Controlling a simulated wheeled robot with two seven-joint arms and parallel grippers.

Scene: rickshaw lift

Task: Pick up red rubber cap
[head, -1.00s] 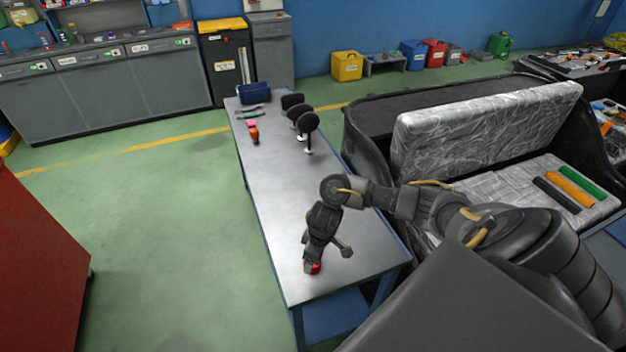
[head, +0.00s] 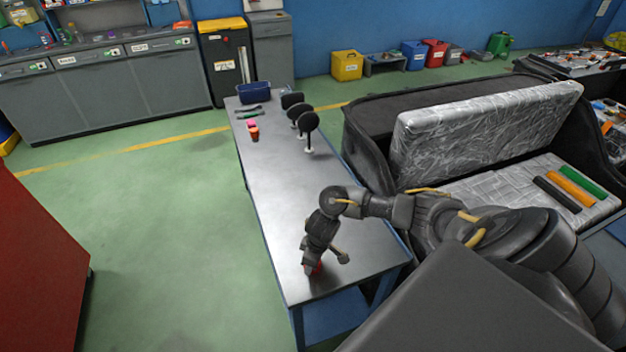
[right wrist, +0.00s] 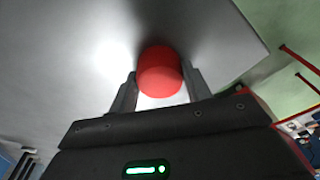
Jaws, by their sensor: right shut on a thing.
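The red rubber cap (right wrist: 160,72) is a round red piece on the metal table, between the two fingers of my right gripper (right wrist: 161,95) in the right wrist view. My right gripper is shut on it. In the head view my right gripper (head: 312,265) points down near the table's front end, and a little of the red cap (head: 313,269) shows at its tip. I cannot tell whether the cap is clear of the table surface. My left gripper is not in view.
The long metal table (head: 285,205) is mostly bare in the middle. Black round-headed parts (head: 308,122), a small pink and orange item (head: 253,130) and a blue bin (head: 254,93) stand at its far end. A rickshaw seat (head: 485,130) is on the right. Green floor lies left.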

